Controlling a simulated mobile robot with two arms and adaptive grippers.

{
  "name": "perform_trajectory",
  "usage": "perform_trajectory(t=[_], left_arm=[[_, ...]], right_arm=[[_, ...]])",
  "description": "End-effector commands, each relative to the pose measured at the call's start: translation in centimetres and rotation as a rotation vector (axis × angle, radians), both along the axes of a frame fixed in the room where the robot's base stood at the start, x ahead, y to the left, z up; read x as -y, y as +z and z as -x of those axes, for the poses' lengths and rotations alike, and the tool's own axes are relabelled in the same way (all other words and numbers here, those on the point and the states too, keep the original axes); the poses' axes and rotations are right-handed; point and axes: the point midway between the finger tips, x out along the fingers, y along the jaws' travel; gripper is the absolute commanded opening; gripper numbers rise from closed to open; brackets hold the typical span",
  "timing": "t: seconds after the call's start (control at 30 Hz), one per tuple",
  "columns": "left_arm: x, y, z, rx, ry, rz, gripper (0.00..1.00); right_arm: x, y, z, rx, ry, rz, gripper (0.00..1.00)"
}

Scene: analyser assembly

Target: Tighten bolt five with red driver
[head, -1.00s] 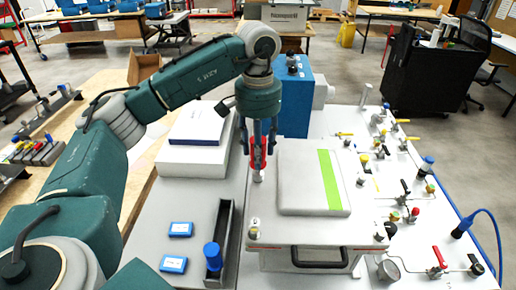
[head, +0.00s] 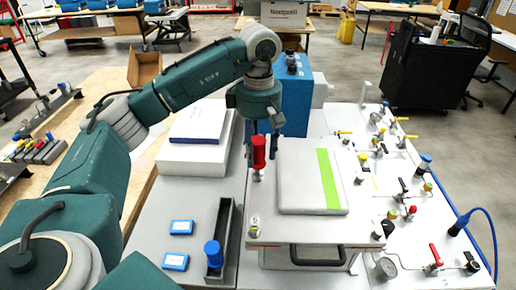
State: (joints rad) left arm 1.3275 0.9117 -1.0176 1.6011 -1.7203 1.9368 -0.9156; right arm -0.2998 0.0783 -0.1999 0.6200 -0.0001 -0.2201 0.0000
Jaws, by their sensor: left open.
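The red driver (head: 259,155) stands upright at the back left corner of the analyser's light plate (head: 300,232), its tip down at the plate's edge. The bolt under it is hidden or too small to make out. My left gripper (head: 265,133) is open just behind the driver's handle, its dark fingers pointing down and apart from each other. It does not appear to grip the driver. Other bolt spots show at the plate's front left corner (head: 254,229) and front right corner (head: 378,236). My right gripper is not in view.
A white box (head: 190,160) stands behind. Valves and gauges crowd the panel (head: 345,120) at right.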

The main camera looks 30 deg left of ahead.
Motion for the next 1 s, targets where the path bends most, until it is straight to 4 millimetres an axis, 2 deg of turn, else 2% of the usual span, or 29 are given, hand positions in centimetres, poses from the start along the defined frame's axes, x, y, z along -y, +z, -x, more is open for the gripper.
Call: perform_trajectory(t=[0.17,0.3,0.4,0.53,0.63,0.67,0.7,0.73,1.0], left_arm=[[0.01,-0.03,0.00,0.000,-0.001,0.000,0.44],[0.02,-0.02,0.00,0.000,-0.002,0.000,0.16],[0.02,-0.02,0.00,0.000,-0.002,0.000,0.00],[0.02,-0.03,0.00,0.000,-0.009,0.000,0.00],[0.01,-0.07,0.00,0.000,-0.095,0.000,0.00],[0.02,-0.04,0.00,0.000,-0.103,0.000,0.34],[0.02,-0.03,0.01,-0.001,-0.099,0.000,0.42],[0.02,-0.03,0.01,-0.001,-0.099,0.000,0.44],[0.02,-0.03,0.01,-0.001,-0.098,0.000,0.44]], right_arm=[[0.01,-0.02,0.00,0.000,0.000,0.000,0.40],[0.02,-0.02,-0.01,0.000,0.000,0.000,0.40],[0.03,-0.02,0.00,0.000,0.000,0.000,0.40],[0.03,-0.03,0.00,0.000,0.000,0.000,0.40],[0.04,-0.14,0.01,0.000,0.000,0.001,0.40],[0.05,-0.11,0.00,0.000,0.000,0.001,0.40],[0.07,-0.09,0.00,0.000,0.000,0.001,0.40],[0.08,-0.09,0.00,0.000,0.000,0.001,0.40],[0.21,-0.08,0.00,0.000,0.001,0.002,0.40]])
